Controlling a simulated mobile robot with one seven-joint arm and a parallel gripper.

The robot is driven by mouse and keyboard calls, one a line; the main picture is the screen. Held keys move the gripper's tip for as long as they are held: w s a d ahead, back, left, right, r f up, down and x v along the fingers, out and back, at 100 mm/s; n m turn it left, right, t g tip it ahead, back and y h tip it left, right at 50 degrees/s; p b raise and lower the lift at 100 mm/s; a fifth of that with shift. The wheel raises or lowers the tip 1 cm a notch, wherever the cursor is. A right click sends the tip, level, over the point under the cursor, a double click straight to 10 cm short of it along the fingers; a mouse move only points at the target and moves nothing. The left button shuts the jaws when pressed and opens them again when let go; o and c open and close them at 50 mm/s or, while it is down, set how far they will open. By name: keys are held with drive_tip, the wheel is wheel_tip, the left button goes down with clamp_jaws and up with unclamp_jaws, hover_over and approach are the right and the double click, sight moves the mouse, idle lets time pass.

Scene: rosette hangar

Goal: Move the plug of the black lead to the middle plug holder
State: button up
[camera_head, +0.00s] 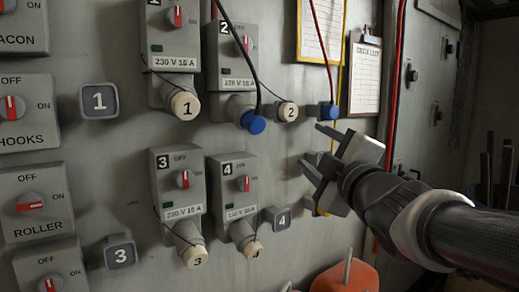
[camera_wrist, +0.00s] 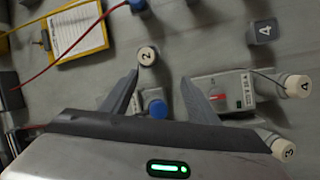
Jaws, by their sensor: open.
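The black lead (camera_head: 240,50) hangs from above to its blue plug (camera_head: 253,122), which sits in the socket under switch box 2 (camera_head: 231,54). That plug also shows between my finger silhouettes in the wrist view (camera_wrist: 155,106), farther off. My gripper (camera_head: 318,148) is open and empty, apart from the plug and to its right. Square holders numbered 1 (camera_head: 99,101), 3 (camera_head: 120,252) and 4 (camera_head: 276,220) look empty. Another holder at the right has the red lead's blue plug (camera_head: 329,111) in it.
Red and yellow leads and a clipboard (camera_head: 365,75) are at the right. An orange object (camera_head: 345,277) is below.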

sight(258, 127)
drive_tip(key=s+a+n+y+b, duration=0.1)
drive_tip(key=a+n+y+b, duration=0.2)
drive_tip(key=a+n+y, duration=0.3)
drive_tip(key=n+y, duration=0.2)
drive_tip(key=n, duration=0.1)
drive_tip(key=shift+s+a+r+g, duration=0.25)
drive_tip(key=shift+a+r+g, duration=0.05)
drive_tip(key=shift+a+r, duration=0.05)
drive_tip(key=p+x, duration=0.2)
drive_tip(key=x, duration=0.5)
drive_tip(key=shift+w+a, duration=0.15)
drive_tip(key=shift+x, duration=0.8)
drive_tip(key=shift+b, duration=0.95)
